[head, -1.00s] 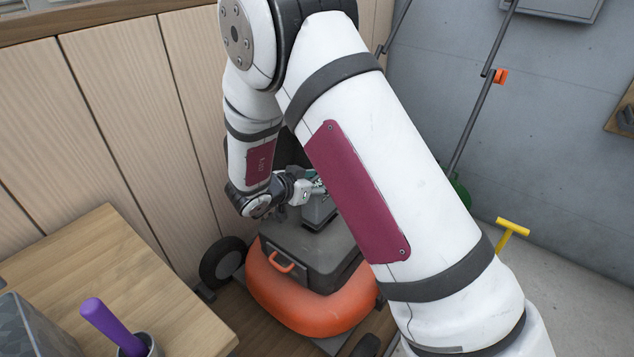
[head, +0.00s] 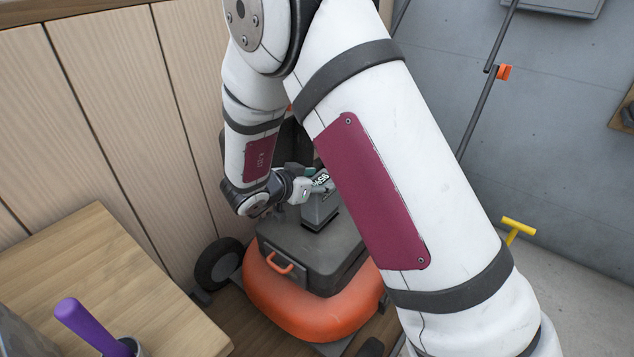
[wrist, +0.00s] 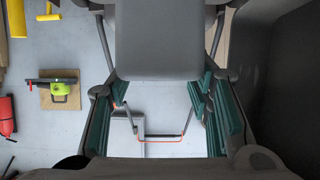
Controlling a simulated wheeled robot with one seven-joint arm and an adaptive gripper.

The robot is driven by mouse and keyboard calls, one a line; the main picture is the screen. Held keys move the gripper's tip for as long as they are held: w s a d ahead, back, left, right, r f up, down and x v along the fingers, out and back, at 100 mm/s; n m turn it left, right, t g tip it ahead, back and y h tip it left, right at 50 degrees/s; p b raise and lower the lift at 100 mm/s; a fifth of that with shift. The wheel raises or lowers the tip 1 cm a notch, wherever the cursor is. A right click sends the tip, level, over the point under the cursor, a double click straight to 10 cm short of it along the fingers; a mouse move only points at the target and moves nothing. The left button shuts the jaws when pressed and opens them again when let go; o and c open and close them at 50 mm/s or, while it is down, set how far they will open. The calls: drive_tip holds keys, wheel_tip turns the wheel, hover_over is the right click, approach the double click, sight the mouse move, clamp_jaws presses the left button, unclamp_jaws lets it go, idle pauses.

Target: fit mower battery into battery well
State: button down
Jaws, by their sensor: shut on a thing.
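The mower battery (head: 319,211) is a grey block with a dark, white-lettered label on top. My gripper (head: 308,187) is shut on its upper part in the head view, partly hidden by my arm. In the wrist view a grey block (wrist: 162,45), seemingly the battery, fills the top middle between the teal finger pads (wrist: 160,115). The battery appears upright at the top of the mower's dark grey housing (head: 310,262), over the orange deck (head: 310,312). The battery well's opening is not visible. I cannot tell how deep the battery sits or whether it touches the well.
A wooden bench (head: 120,290) with a purple-handled tool (head: 88,325) in a cup stands at lower left. A plank wall (head: 110,110) is close behind the mower at left. A yellow T-handle (head: 517,229) stands at right, near open floor.

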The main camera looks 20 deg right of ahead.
drive_tip(key=shift+r+p, duration=0.15)
drive_tip(key=shift+p, duration=0.25)
drive_tip(key=shift+f+b, duration=1.25)
drive_tip(key=shift+f, duration=2.25)
drive_tip(key=c, duration=0.7)
unclamp_jaws()
drive_tip(key=shift+f, duration=0.15)
drive_tip(key=shift+a, duration=0.1)
drive_tip(key=v, duration=1.2)
